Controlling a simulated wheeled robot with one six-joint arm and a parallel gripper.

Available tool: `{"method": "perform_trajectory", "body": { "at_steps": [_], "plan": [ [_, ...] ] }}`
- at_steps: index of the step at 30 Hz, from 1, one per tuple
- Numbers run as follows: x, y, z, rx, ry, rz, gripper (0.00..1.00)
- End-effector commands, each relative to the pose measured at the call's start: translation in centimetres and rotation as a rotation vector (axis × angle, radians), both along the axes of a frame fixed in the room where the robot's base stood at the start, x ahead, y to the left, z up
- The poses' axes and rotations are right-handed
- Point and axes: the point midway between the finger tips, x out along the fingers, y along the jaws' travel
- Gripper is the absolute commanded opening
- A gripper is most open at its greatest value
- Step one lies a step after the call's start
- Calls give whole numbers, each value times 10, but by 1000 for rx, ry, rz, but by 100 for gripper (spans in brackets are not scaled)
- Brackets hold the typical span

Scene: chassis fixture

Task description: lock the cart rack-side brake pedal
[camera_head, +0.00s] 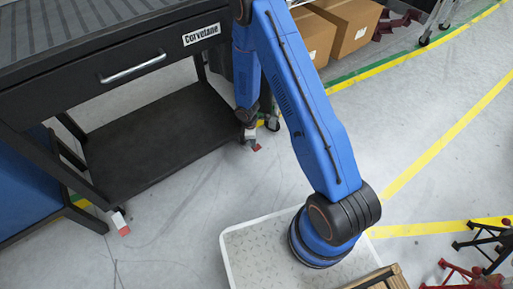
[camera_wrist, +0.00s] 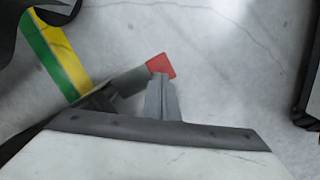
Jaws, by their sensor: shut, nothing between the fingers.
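The cart (camera_head: 110,75) is a dark workbench with a drawer and a low shelf, on the left of the head view. A red brake pedal (camera_head: 257,148) shows at the foot of its right-hand leg, close to my gripper (camera_head: 249,138). A second red pedal (camera_head: 124,231) is at the near leg. In the wrist view, the red pedal (camera_wrist: 160,66) lies just beyond the tips of my gripper (camera_wrist: 160,80), whose grey fingers are shut and empty. The fingers overlap the pedal's near edge in the picture; I cannot tell whether they touch it.
The low shelf (camera_head: 165,140) is empty and lies left of my gripper. Cardboard boxes (camera_head: 340,25) stand at the back. A blue panel (camera_head: 25,195) is at the far left, and red and black stands (camera_head: 480,260) are at lower right. The floor right of my arm is largely clear.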

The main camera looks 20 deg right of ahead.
Motion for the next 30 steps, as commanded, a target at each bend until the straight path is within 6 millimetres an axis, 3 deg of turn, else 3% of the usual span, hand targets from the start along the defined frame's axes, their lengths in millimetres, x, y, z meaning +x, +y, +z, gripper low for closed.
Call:
{"method": "perform_trajectory", "body": {
  "at_steps": [14,25,30],
  "plan": [
    [0,0,-4,0,0,-1,0],
    [-1,0,-37,0,2,1,0],
    [0,0,-36,0,0,0,0]
  ]
}}
